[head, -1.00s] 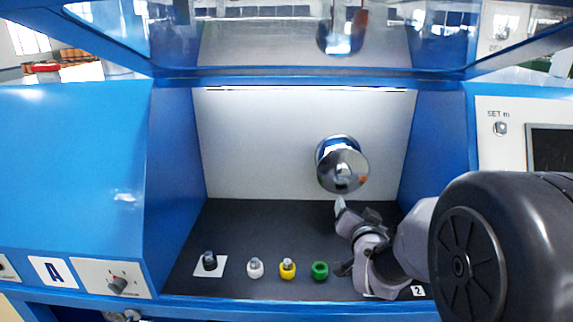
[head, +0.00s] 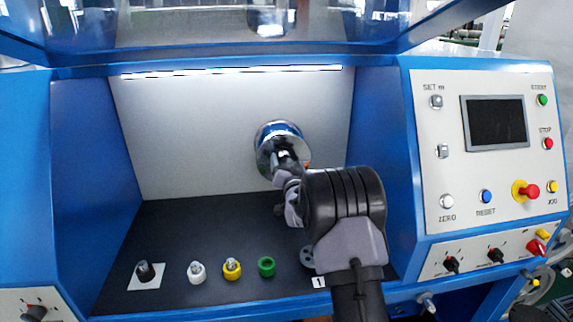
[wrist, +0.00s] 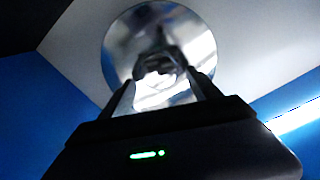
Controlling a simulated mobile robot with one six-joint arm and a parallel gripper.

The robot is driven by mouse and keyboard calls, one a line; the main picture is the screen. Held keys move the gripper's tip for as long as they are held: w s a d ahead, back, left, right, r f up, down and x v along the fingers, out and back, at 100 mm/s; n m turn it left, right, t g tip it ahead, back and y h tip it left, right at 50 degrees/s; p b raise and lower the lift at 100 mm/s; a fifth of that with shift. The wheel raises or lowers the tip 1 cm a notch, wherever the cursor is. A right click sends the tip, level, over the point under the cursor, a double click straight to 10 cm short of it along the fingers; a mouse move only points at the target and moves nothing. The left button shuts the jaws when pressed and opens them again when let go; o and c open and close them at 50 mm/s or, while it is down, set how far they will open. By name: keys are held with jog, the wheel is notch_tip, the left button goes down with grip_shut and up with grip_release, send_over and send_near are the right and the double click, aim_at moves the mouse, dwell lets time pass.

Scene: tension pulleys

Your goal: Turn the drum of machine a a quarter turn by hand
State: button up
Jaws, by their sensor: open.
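The drum (head: 270,133) is a shiny chrome disc on the pale back wall of the blue machine's bay. A small orange mark shows at its lower right. My gripper (head: 284,163) is in front of the drum and hides its lower middle part. In the wrist view the drum (wrist: 185,30) fills the upper middle, and my open gripper (wrist: 159,80) points at it with one finger on each side of its lower part. Nothing is seen held. I cannot tell whether the fingers touch the drum.
On the dark bay floor stand a black part on a white card (head: 147,272), a white part (head: 197,272), a yellow part (head: 232,268) and a green ring (head: 267,266). A control panel (head: 450,120) with buttons is at the right. A clear raised cover (head: 180,30) hangs above.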

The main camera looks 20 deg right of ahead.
jog(key=shift+w+d+r, duration=0.1)
jog(key=shift+w, duration=0.2)
grip_shut()
